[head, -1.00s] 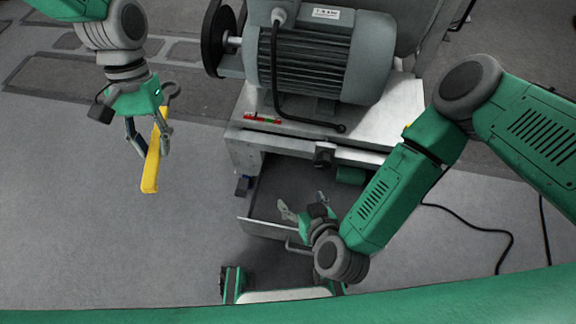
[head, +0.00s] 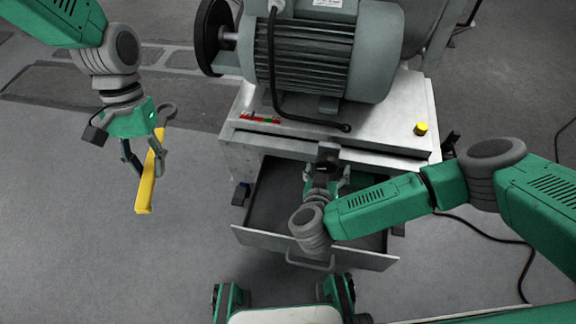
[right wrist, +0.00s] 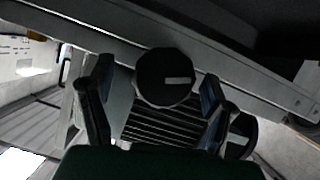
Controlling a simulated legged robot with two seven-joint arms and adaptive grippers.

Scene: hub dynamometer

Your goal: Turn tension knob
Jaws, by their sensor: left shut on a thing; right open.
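The tension knob (head: 328,155) is a dark round knob on the front edge of the machine base. In the right wrist view the knob (right wrist: 164,78) shows its round face with a light bar mark, lying roughly level. My right gripper (head: 324,182) is open just in front of the knob, above the open drawer. In the right wrist view its two fingers stand on either side of the knob, with visible gaps. My left gripper (head: 146,160) is shut on a yellow-handled wrench (head: 147,185) with a grey ring end, held in the air left of the machine.
A grey motor (head: 325,50) with a dark wheel (head: 214,35) sits on the machine base (head: 395,110). A yellow button (head: 421,129) is on the base's right. An open drawer (head: 262,245) juts out below the knob. A black cable lies on the floor at right.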

